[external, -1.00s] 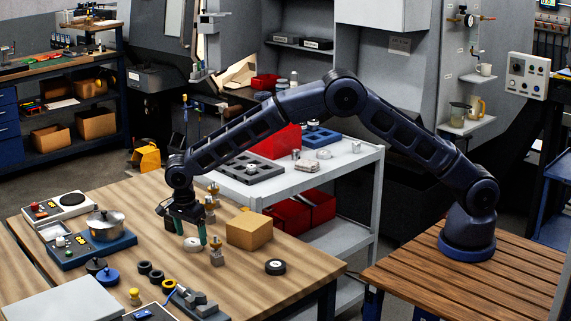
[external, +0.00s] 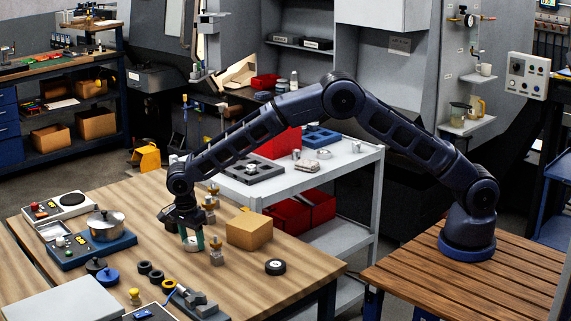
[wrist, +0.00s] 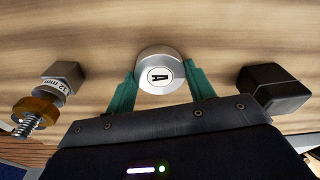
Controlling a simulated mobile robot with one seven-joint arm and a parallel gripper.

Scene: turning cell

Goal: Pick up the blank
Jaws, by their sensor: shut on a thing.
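In the external view my gripper (external: 192,241) points down at the table. The blank appears at tabletop level; I cannot tell if it is clear of the surface.
A silver block with a brass-coloured part (external: 216,252) stands close to the right of my gripper. Black rings (external: 150,270) lie in front. Bare wood (external: 120,205) lies behind left.

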